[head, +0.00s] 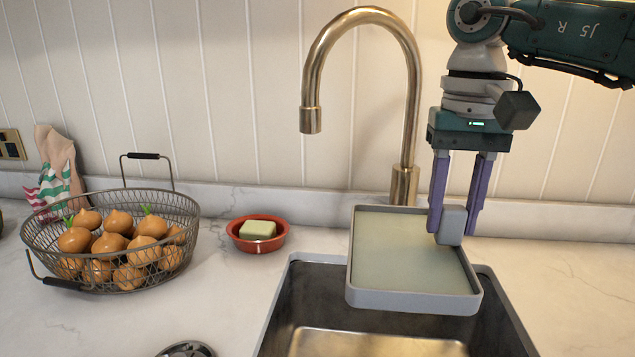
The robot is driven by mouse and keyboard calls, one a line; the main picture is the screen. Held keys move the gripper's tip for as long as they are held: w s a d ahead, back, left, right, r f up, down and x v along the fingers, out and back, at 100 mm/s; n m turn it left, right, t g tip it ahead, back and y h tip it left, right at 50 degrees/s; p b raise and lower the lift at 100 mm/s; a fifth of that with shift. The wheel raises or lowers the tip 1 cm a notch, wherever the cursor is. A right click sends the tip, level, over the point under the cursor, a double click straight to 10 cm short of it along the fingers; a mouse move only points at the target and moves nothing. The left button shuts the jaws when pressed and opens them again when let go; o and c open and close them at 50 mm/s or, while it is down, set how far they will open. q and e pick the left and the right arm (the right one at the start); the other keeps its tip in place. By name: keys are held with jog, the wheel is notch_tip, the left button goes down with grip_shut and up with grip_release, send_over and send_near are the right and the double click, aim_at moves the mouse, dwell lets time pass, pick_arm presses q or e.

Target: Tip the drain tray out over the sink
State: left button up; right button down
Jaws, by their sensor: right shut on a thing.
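The drain tray (415,296) is a shallow grey tray with a pale greenish, flat surface inside, perhaps liquid. It is over the back part of the sink (300,310), looking roughly level. My right gripper (453,222) points down with purple fingers and is shut on the grey block-like grip at the tray's right side. The sink is a dark metal basin set in the counter, and its back part is hidden under the tray. My left gripper is not in view.
A brass faucet (405,110) rises behind the tray, its spout to the left. A wire basket (190,215) of onions and a red dish (270,243) with soap stand left of the sink. A round metal piece (187,350) lies at the front edge.

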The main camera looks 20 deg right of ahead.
aim_at(451, 274)
jog(key=shift+d+f+b, duration=0.25)
jog(key=shift+f+b, duration=0.55)
jog(key=shift+f, duration=0.25)
notch_tip(451, 274, down, 5)
jog(key=b, duration=0.3)
jog(key=shift+b, duration=0.35)
jog(key=shift+s+a+r+t+p, duration=0.1)
jog(key=shift+s+r+t+p, duration=0.25)
jog(key=shift+p, duration=0.5)
jog(key=shift+a+r+t+h+p, duration=0.15)
jog(key=shift+r+t+h+p, duration=0.1)
jog(key=shift+h+p, duration=0.15)
jog(key=shift+s+a+t+h, duration=0.25)
jog(key=shift+s+t+h, duration=0.15)
jog(key=shift+t, duration=0.3)
jog(key=shift+s+a+t, duration=0.1)
jog(key=shift+s+t, duration=0.1)
jog(key=shift+t, duration=0.1)
jog(key=shift+s+a+t+h+b, duration=0.25)
jog(key=shift+s+t+h+b, duration=0.15)
jog(key=shift+t+h+b, duration=0.35)
jog(key=shift+s+a+r+t+b, duration=0.2)
jog(key=shift+s+t+b, duration=0.1)
jog(key=shift+t+b, duration=0.25)
jog(key=shift+s+a+r+h+b, duration=0.15)
jog(key=shift+s+r+h+b, duration=0.1)
jog(key=shift+h+b, duration=0.1)
